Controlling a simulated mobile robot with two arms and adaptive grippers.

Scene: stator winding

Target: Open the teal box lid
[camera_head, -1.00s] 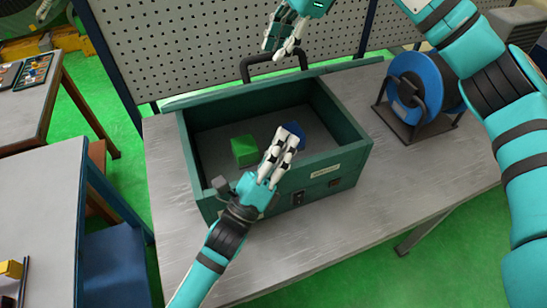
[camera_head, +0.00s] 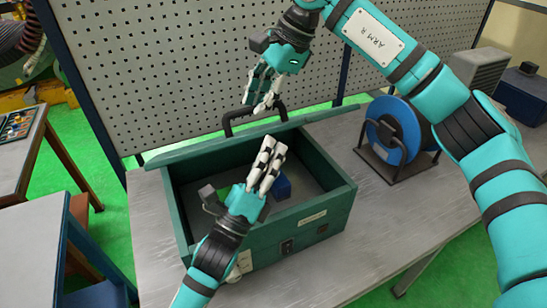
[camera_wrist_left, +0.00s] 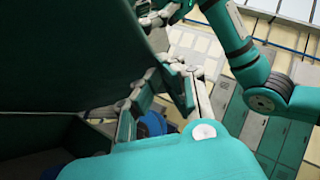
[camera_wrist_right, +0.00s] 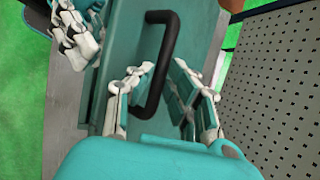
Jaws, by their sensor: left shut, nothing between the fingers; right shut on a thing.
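The teal box (camera_head: 290,228) stands on the workbench with its top open. Its lid (camera_head: 190,152) is raised at the back and seen nearly edge-on, with a black handle (camera_head: 228,122) behind it. My right gripper (camera_head: 264,104) is at the handle; in the right wrist view the handle (camera_wrist_right: 168,45) passes between the fingers of the right gripper (camera_wrist_right: 160,98), against the lid's outer face (camera_wrist_right: 125,50). My left gripper (camera_head: 270,148) is shut and empty above the box interior, near the lid. A blue cube (camera_head: 282,187) lies inside, partly hidden by it.
A blue spool (camera_head: 395,132) on a dark stand is right of the box. A perforated panel (camera_head: 180,70) rises behind the bench. Bare worktop (camera_head: 150,225) shows left of the box. Another table (camera_head: 25,225) stands at the left.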

